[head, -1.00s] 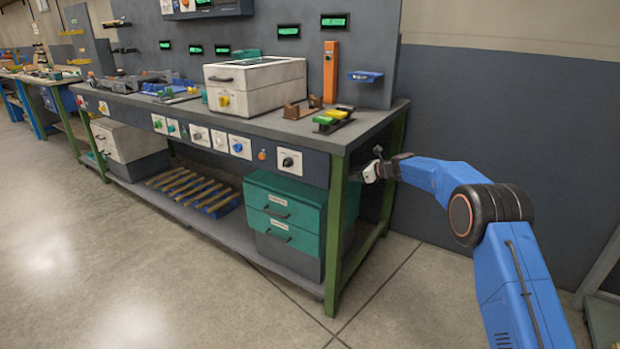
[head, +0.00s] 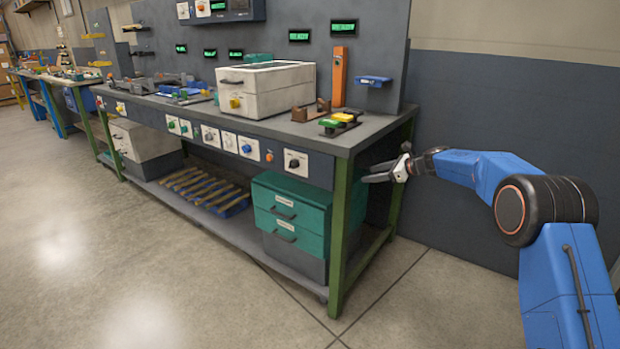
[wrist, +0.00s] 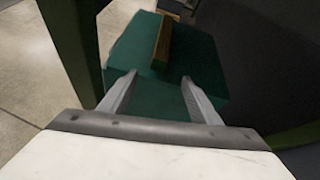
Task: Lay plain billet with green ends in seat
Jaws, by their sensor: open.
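A plain wooden billet (wrist: 162,42) lies on top of the green drawer cabinet (wrist: 205,62) in the wrist view. In the head view that cabinet (head: 290,205) stands on the bench's lower shelf; the billet is hidden there. My gripper (head: 368,173) is at the bench's right end, below the top. In the wrist view my gripper (wrist: 148,92) is open and empty, its fingers pointing toward the cabinet top, the billet ahead of them. A brown cradle-like holder (head: 311,110) stands on the bench top; I cannot tell whether it is the seat.
A green bench leg (head: 342,235) stands left of my gripper, and the bench top (head: 352,140) overhangs the shelf. Several wooden sticks (head: 205,187) lie in a low blue tray. A white box (head: 265,88) stands on the bench. The floor (head: 150,270) in front is clear.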

